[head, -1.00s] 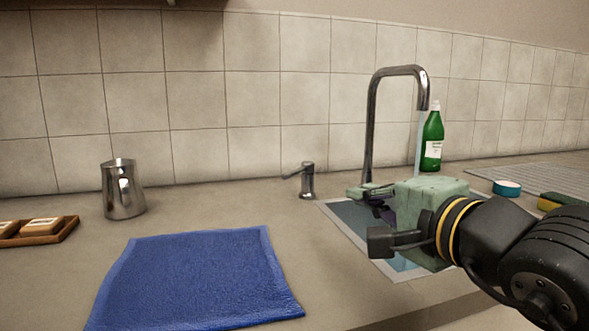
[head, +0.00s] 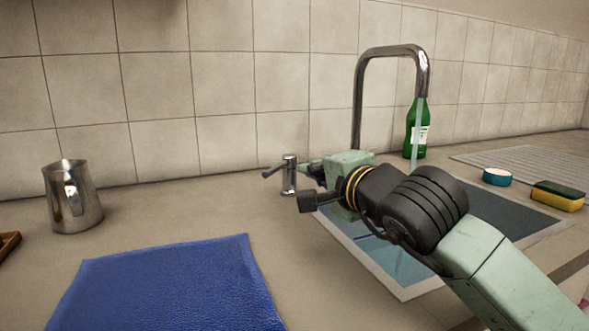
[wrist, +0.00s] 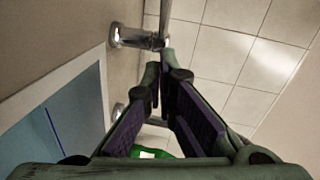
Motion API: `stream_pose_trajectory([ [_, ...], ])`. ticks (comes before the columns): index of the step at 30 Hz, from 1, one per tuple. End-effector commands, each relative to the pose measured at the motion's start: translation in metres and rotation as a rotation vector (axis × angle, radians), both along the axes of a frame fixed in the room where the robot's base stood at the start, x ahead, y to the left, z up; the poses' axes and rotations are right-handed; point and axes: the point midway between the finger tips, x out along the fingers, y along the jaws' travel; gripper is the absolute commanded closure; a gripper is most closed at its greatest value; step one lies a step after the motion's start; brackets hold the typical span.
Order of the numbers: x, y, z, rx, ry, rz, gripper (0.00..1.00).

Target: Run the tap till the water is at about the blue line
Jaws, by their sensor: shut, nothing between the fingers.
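The chrome tap (head: 357,100) stands behind the sink, and a pale water stream (head: 415,150) falls from its spout. The sink (head: 405,288) holds bluish water (head: 395,258). A short dark blue line (head: 368,237) shows inside it; I cannot tell exactly how the water level compares. The separate lever (head: 288,174) stands left of the sink, its handle pointing left. In the wrist view the lever (wrist: 128,38) lies just beyond my gripper (wrist: 166,62), whose fingers are shut and empty, tips close to its handle. Contact is unclear. My arm hides part of the sink.
A blue cloth (head: 170,285) lies at the front left, with a steel jug (head: 72,200) behind it. A green bottle (head: 416,130) stands behind the sink. A blue-rimmed round tub (head: 497,177) and a sponge (head: 558,196) lie to the right.

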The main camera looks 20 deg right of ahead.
Motion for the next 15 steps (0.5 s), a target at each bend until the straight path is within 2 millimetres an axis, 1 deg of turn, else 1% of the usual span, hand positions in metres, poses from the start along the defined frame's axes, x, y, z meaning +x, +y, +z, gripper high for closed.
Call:
stream_pose_trajectory([
  [1,0.006,0.009,-0.001,-0.004,0.001,0.004,1.00],
  [6,0.018,0.024,-0.005,-0.002,0.000,0.002,1.00],
  [9,0.022,0.028,-0.007,0.000,0.000,0.002,1.00],
  [15,0.023,0.029,-0.008,0.000,0.000,0.001,1.00],
])
